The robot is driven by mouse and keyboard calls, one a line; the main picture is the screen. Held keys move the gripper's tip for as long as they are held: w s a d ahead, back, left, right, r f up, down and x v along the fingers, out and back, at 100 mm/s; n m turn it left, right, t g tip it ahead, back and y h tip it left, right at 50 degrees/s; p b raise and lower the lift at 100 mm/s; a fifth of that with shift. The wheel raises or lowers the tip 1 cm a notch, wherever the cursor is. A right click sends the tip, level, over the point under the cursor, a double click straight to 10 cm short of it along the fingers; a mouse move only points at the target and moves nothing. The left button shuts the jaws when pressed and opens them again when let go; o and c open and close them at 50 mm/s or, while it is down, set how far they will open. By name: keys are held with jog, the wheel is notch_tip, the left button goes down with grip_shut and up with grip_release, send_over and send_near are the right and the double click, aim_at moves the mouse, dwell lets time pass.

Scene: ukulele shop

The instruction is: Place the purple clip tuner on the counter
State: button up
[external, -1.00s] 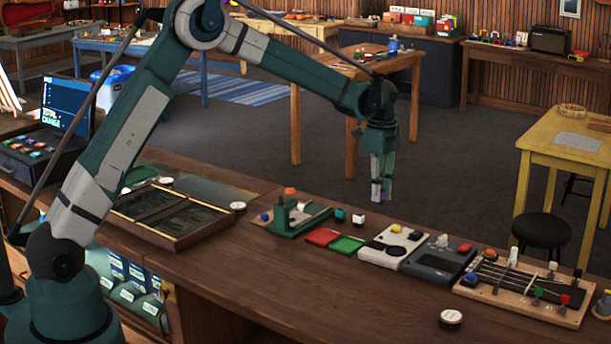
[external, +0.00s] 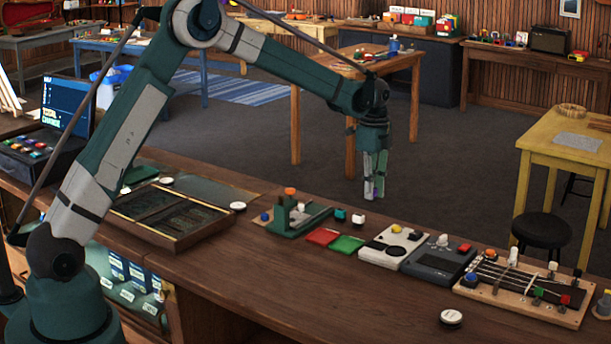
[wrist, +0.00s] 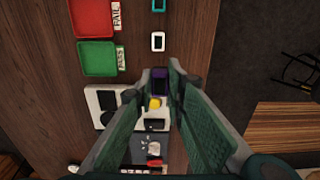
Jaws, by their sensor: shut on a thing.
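The purple clip tuner (wrist: 160,81) is between my gripper's fingertips in the wrist view, dark with a purple edge. My gripper (wrist: 165,76) is shut on it. In the external view my gripper (external: 374,190) points down, raised in the air, and appears beyond the counter's far edge; a little purple shows between the fingers. The wooden counter (external: 330,285) runs across the front. In the wrist view the tuner appears above the counter (wrist: 180,25), over the row of items. The fingers hide part of the tuner.
On the counter are a red tray (external: 322,236), a green tray (external: 346,244), a white device (external: 394,244), a dark device (external: 438,264) and a stringed board (external: 525,292). A white round piece (external: 451,317) lies near the front. The counter's middle front is clear.

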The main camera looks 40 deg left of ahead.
jog(key=a+p, duration=0.1)
jog(key=a, duration=2.5)
jog(key=p, duration=0.1)
send_over(228, 197)
jog(key=shift+r, duration=0.15)
jog(key=shift+f+p, duration=0.35)
jog(key=shift+f, duration=2.8)
jog(key=shift+f, duration=1.85)
jog(key=shift+f, duration=0.2)
